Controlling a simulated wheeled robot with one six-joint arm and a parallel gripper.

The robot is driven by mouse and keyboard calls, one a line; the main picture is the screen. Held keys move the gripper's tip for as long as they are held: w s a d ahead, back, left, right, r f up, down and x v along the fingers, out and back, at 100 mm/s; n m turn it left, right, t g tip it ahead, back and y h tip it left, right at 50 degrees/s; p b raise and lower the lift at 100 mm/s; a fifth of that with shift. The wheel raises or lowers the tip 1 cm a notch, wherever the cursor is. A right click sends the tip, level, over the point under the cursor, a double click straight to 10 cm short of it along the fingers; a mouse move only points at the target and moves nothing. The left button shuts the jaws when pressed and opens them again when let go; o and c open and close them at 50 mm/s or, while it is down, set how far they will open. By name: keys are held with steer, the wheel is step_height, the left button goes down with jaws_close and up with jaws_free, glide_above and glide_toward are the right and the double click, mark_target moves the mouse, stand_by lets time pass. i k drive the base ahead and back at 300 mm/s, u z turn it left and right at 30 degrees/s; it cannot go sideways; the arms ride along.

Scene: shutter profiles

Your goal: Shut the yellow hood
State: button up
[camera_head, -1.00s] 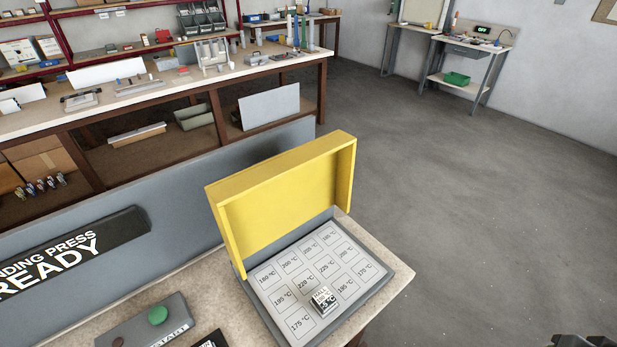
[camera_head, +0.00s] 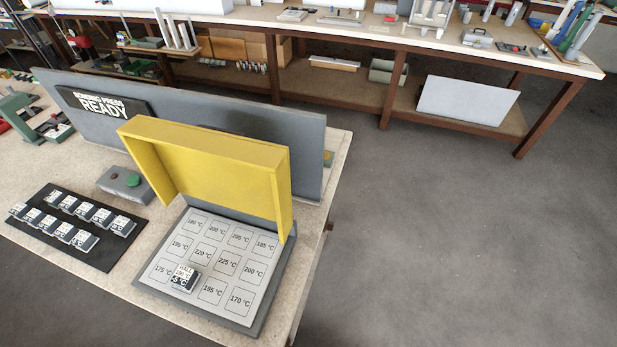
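The yellow hood (camera_head: 215,165) stands raised and open at the back of a grey-framed plate (camera_head: 236,257) marked with temperature squares. One small labelled block (camera_head: 185,278) sits on the plate, toward its front left, covering part of the square under it. A grey panel (camera_head: 228,128) with a "BONDING PRESS READY" sign (camera_head: 103,105) stands behind the hood. My gripper does not show in the current view.
A black mat (camera_head: 105,256) with several similar blocks lies left of the plate. A grey box with a green button (camera_head: 133,181) sits behind the mat. A long workbench (camera_head: 420,50) stands at the back. The floor (camera_head: 450,240) on the right is clear.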

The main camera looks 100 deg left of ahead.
mark_target(228, 168)
steer(key=i, duration=1.1)
steer(key=u, duration=2.35)
steer(key=i, duration=3.65)
steer(key=u, duration=4.4)
steer(key=i, duration=1.65)
